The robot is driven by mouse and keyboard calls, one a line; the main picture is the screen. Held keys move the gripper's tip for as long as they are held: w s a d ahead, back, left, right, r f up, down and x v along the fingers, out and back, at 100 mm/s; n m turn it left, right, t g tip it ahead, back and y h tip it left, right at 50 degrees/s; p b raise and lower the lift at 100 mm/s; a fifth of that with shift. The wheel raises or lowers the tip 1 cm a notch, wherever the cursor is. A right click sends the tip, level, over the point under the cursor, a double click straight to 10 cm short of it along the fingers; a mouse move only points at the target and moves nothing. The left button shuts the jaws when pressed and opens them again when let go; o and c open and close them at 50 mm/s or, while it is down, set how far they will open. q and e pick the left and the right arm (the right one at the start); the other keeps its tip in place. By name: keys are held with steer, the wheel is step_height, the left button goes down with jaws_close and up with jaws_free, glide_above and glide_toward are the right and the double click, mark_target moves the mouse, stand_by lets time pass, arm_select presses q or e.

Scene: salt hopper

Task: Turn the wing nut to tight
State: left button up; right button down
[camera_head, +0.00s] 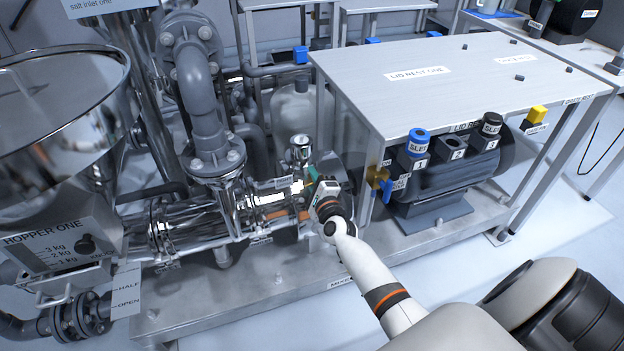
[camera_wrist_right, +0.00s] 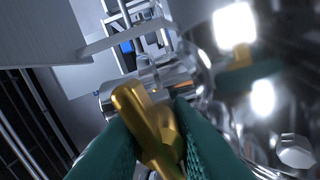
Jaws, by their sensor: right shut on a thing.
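My right gripper (camera_head: 314,180) reaches in to the right end of the shiny steel pipe, beside a small label (camera_head: 284,182) that seems to read "TIGHT". In the right wrist view, its green fingertips (camera_wrist_right: 157,138) are closed on the brass-coloured wing nut (camera_wrist_right: 136,100), one on each side. One wing sticks up between the fingers, tilted to the left. In the head view the wing nut is hidden by the gripper. My left gripper is not in view.
Hopper one (camera_head: 60,130) stands at the left, with grey bent pipework (camera_head: 200,90) beside it. A gauge (camera_head: 301,149) stands just above the gripper. At the right are the lid rest table (camera_head: 450,75) and a dark motor (camera_head: 440,180) with a blue-handled brass valve (camera_head: 379,180).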

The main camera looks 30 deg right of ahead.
steer(key=shift+f, duration=0.1)
stand_by(0.4)
steer(key=c, duration=1.3)
jaws_free()
steer(key=shift+s, duration=0.1)
steer(key=shift+s, duration=0.25)
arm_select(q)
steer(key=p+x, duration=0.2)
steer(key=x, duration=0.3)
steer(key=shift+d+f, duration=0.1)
arm_select(e)
steer(key=v, duration=1.1)
steer(key=shift+s, duration=0.2)
